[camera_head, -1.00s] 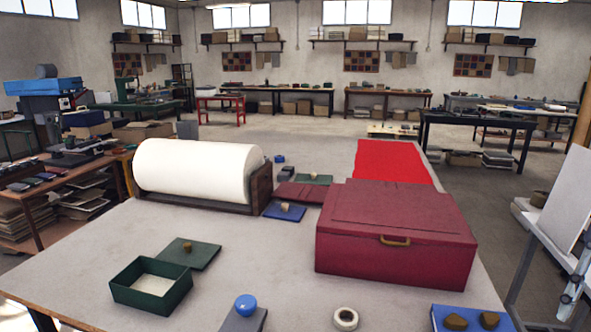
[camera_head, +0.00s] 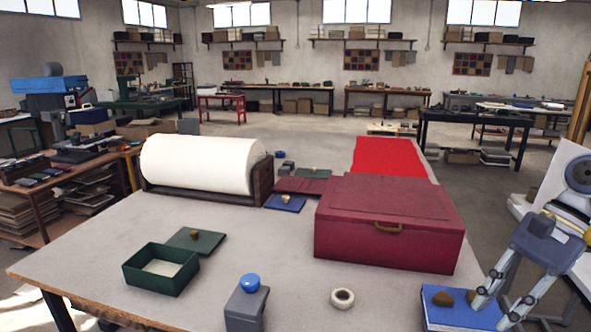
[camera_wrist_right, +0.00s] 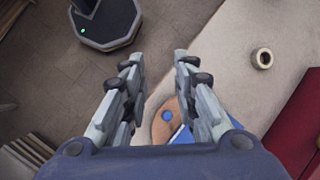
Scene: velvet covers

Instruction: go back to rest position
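My right gripper (camera_head: 496,307) is at the lower right of the head view, by the table's right corner. Its two fingers are spread, with nothing between them in the right wrist view (camera_wrist_right: 158,60). The right wrist view shows part of the blue board (camera_wrist_right: 180,138) below the fingers. My left gripper is not in view.
A closed crimson box (camera_head: 388,222) stands near the right gripper. A white ring (camera_head: 342,298), a grey block with a blue knob (camera_head: 246,308), an open green box (camera_head: 160,269) and a white roll (camera_head: 202,164) are on the table (camera_head: 95,245).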

